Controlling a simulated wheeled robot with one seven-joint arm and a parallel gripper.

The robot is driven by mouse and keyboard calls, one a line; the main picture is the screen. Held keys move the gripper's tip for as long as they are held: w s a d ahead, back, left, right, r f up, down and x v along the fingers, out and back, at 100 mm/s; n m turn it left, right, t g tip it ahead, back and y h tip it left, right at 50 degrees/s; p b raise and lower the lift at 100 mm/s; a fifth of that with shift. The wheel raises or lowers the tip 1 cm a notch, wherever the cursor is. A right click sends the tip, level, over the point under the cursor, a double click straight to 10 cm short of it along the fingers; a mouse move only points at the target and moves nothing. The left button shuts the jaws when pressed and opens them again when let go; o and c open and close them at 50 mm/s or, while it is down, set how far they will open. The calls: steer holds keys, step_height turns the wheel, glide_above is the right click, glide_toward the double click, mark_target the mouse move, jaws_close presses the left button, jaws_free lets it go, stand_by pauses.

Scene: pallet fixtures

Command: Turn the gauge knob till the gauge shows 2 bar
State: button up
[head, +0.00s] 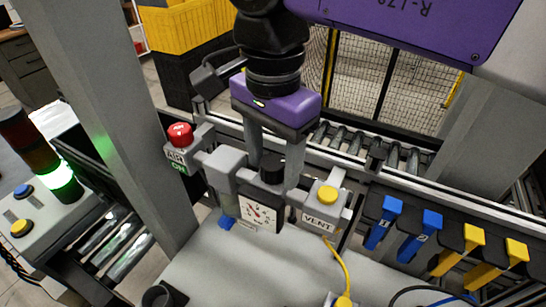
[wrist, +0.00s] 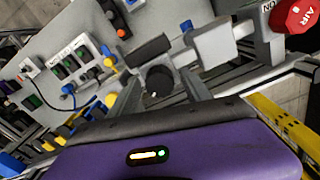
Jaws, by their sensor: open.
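The black gauge knob (head: 272,168) sits on top of the air unit, just behind and above the gauge. The white square-faced gauge (head: 258,213) has a dark frame and faces the head camera; its needle is too small to read surely. My gripper (head: 273,176) points down with its two grey fingers apart, one on each side of the knob. In the wrist view the round knob (wrist: 159,80) lies between the open fingers (wrist: 161,88), with a gap visible at each side. A pale line shows on the knob's top.
A red AIR button (head: 180,134) stands to the left and a yellow VENT button (head: 327,195) close to the right. Blue levers (head: 384,222) and yellow levers (head: 459,250) are farther right. A grey post (head: 110,120) rises at left. A yellow hose (head: 340,268) hangs below VENT.

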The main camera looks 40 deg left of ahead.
mark_target(273, 161)
steer(key=shift+r, duration=0.1)
steer(key=shift+r+b, duration=0.9)
steer(key=shift+r, duration=2.9)
